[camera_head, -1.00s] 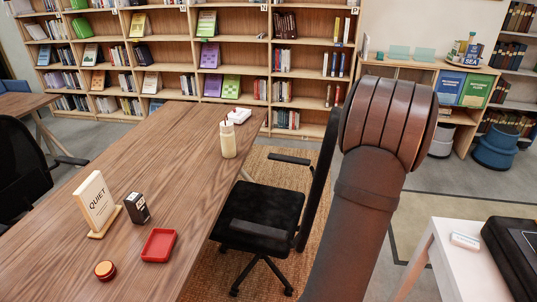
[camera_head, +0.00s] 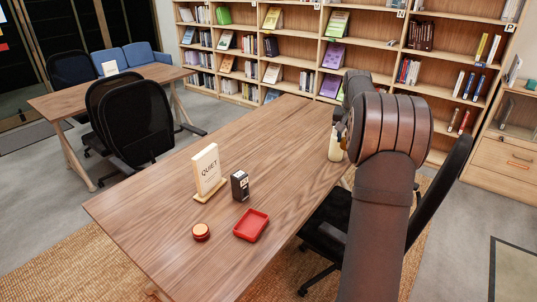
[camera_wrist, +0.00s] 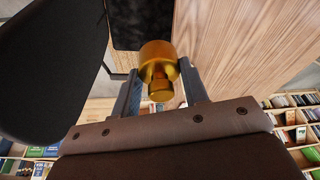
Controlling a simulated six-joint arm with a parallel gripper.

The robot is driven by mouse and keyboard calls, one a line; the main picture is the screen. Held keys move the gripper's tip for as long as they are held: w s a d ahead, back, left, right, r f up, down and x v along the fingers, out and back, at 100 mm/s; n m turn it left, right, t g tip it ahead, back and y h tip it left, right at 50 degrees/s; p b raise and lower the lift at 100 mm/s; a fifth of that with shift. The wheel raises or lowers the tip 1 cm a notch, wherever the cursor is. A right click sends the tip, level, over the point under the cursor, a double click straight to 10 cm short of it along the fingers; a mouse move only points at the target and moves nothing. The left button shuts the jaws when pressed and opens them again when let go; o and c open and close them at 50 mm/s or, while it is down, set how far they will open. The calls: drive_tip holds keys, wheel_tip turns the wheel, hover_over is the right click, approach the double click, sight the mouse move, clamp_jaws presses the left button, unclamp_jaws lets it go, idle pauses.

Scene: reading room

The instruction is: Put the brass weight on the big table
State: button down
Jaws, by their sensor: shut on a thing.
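The brass weight (camera_wrist: 158,60) is a gold-coloured cylinder with a narrower neck and knob, seen in the wrist view. My gripper (camera_wrist: 160,84) is shut on it, one finger on each side. In the head view my arm hides the weight and the fingers. The big table (camera_head: 150,205) is a long brown wooden table in the head view, its right side partly behind my arm. Its wooden top also shows at the upper right of the wrist view (camera_wrist: 235,45).
On the big table stand a QUIET sign (camera_head: 207,170), a black box (camera_head: 240,186), a red tray (camera_head: 251,226), a small red round item (camera_head: 201,232) and a cream bottle (camera_head: 336,150). The near left tabletop is clear. A black chair (camera_head: 325,222) stands at its right side.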

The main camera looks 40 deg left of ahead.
drive_tip(key=s+a+n, duration=0.1)
drive_tip(key=s+a, duration=0.3)
drive_tip(key=a, duration=0.3)
drive_tip(key=s+a+n+y, duration=0.1)
drive_tip(key=s+a, duration=0.2)
drive_tip(key=a, duration=0.3)
drive_tip(key=s+a+n, duration=0.2)
drive_tip(key=s+a, duration=0.2)
drive_tip(key=a, duration=0.3)
drive_tip(key=s+a+n, duration=0.3)
drive_tip(key=s+a, duration=1.4)
drive_tip(key=s, duration=0.1)
wheel_tip(320, 180, down, 18)
drive_tip(key=f, duration=0.1)
drive_tip(key=shift+g+y, duration=0.4)
drive_tip(key=s+a+f, duration=0.2)
drive_tip(key=a, duration=0.1)
drive_tip(key=s+a+f, duration=0.2)
drive_tip(key=a, duration=0.1)
drive_tip(key=s+a+f, duration=0.2)
drive_tip(key=s+a, duration=0.1)
drive_tip(key=shift+a+f, duration=0.15)
drive_tip(key=shift+f, duration=2.05)
drive_tip(key=shift+f, duration=0.15)
drive_tip(key=c, duration=0.8)
unclamp_jaws()
drive_tip(key=shift+c, duration=0.2)
